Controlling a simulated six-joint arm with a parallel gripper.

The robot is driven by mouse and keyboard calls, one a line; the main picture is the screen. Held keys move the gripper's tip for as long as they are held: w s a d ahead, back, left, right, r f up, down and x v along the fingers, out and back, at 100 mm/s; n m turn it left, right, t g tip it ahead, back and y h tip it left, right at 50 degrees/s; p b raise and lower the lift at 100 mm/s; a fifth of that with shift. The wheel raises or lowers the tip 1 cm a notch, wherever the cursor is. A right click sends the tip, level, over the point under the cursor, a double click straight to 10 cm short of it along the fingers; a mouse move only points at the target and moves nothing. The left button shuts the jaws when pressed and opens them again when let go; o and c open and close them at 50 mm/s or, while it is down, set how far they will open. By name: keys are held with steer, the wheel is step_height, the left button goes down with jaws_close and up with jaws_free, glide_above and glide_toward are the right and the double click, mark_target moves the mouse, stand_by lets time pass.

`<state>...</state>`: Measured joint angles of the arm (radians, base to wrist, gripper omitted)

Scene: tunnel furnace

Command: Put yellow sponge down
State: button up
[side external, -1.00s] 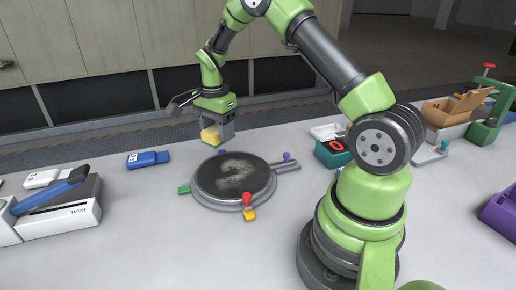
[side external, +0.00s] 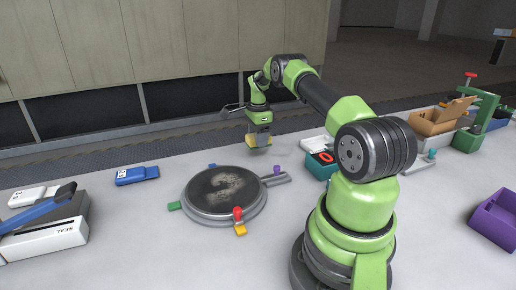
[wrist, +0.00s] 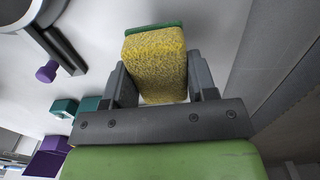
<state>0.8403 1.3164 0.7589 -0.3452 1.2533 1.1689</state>
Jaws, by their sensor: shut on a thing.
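The yellow sponge (wrist: 155,65) has a green layer on its far side and sits between the two fingers of my gripper (wrist: 155,85) in the wrist view. My gripper is shut on it. In the side view the sponge (side external: 251,140) shows at the fingertips of my gripper (side external: 258,146), behind and to the right of the round plate. Bare white table lies below it. The side view does not clearly show whether the sponge touches the table.
A round plate (side external: 224,190) with a dark smudged top and coloured knobs lies in the middle. A teal box (side external: 320,165) with a red mark stands to the right of my gripper. A blue device (side external: 137,175) lies at the left. A cardboard box (side external: 440,118) stands farther right.

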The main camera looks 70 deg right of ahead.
steer(key=shift+f, duration=1.95)
steer(key=shift+f, duration=0.15)
steer(key=o, duration=0.9)
